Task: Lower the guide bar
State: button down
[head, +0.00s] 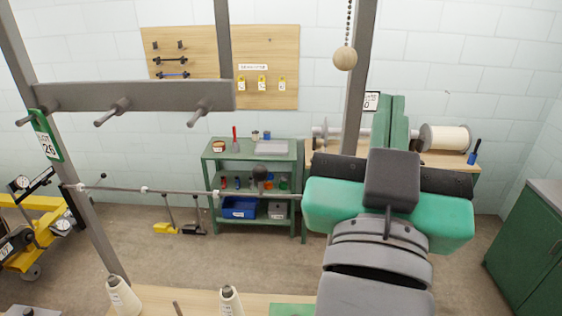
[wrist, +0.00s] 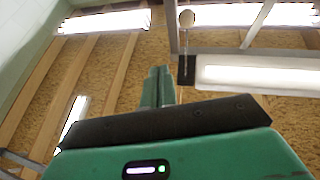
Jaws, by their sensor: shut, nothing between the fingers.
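A thin metal bar with small rings, which looks like the guide bar (head: 165,190), runs level across the left of the head view; its right end is hidden behind my arm. A round black knob (head: 260,173) shows just above it. A wooden ball (head: 345,58) hangs on a bead chain at the top; it also shows near the top of the wrist view (wrist: 187,18). My gripper (head: 391,98) points upward with its green fingers together and empty, right of the ball and below it in the picture. The fingers also show in the wrist view (wrist: 160,70).
Thread cones (head: 122,296) stand on the wooden table at the front. Behind are a green shelf cart (head: 215,157), a bench with a spool (head: 444,138), and a green cabinet (head: 525,240) at right.

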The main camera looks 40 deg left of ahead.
jog(key=w+a+f+n+g+y+b, duration=0.1)
jog(key=w+a+n+g+y, duration=0.2)
jog(key=a, duration=0.5)
jog(key=w+a+f+n+g+y+b, duration=0.15)
jog(key=a+g, duration=0.25)
jog(key=a, duration=0.4)
jog(key=w+a+f+n+g+h+b, duration=0.1)
jog(key=w+a+f+n+g+h, duration=0.2)
jog(key=a+f+g, duration=0.6)
jog(key=shift+s+d+r+m+g+h+b, duration=0.1)
jog(key=shift+d+r+m+g+h+b, duration=0.25)
jog(key=shift+h, duration=0.65)
jog(key=shift+s+d+r+m+g+h+b, duration=0.1)
jog(key=shift+d+r+m+h, duration=0.2)
jog(key=shift+d+m+h, duration=0.45)
jog(key=shift+d+r+m+g+h+b, duration=0.15)
jog(key=shift+r+m+h, duration=0.2)
jog(key=shift+h, duration=0.85)
jog(key=shift+f, duration=0.1)
jog(key=p+x, duration=0.1)
jog(key=x, duration=0.9)
jog(key=shift+p, duration=0.3)
jog(key=shift+a, duration=0.1)
